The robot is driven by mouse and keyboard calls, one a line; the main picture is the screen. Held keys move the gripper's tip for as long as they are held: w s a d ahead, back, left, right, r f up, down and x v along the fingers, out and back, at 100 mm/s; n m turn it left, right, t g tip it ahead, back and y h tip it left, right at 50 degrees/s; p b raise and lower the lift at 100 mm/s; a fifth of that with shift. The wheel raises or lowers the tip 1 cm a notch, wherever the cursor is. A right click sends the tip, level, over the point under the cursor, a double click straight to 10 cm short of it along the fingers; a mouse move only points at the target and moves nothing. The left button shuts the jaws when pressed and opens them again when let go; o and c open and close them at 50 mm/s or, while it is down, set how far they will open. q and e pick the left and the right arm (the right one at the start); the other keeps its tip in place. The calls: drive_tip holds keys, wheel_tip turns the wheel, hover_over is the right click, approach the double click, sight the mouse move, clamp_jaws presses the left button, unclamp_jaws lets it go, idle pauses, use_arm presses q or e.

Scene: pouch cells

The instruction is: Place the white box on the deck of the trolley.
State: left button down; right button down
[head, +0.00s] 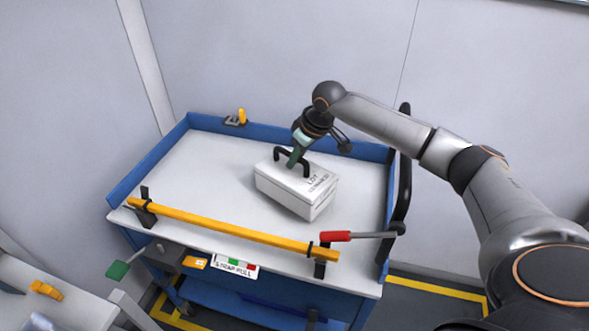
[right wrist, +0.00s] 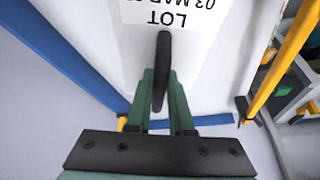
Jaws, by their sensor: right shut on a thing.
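The white box (head: 290,192) has a black handle on top and a printed LOT label. It is at the middle right of the white deck (head: 190,176) of the blue-rimmed trolley, turned at an angle, and looks to rest on the deck. My right gripper (head: 293,160) reaches down from above and is shut on the box's black handle. In the right wrist view, the handle (right wrist: 163,75) stands between the green fingers, with the white box (right wrist: 190,50) and its label beyond. My left gripper is not in view.
A yellow bar (head: 230,229) runs along the trolley's front edge. A red-handled lever (head: 337,236) is at the front right corner, and a black push handle (head: 402,190) is on the right side. A yellow latch (head: 242,116) sits at the back. The deck's left part is clear.

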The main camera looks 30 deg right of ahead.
sight(295, 170)
wheel_tip(295, 170, down, 3)
drive_tip(key=shift+w+f, duration=0.1)
drive_tip(key=shift+f, duration=0.1)
drive_tip(key=c, duration=1.2)
unclamp_jaws()
drive_tip(key=shift+f, duration=0.2)
drive_tip(key=shift+c, duration=0.2)
drive_tip(key=o, duration=0.4)
drive_tip(key=shift+o, duration=0.2)
drive_tip(key=shift+r, duration=0.1)
drive_tip(key=v, duration=1.2)
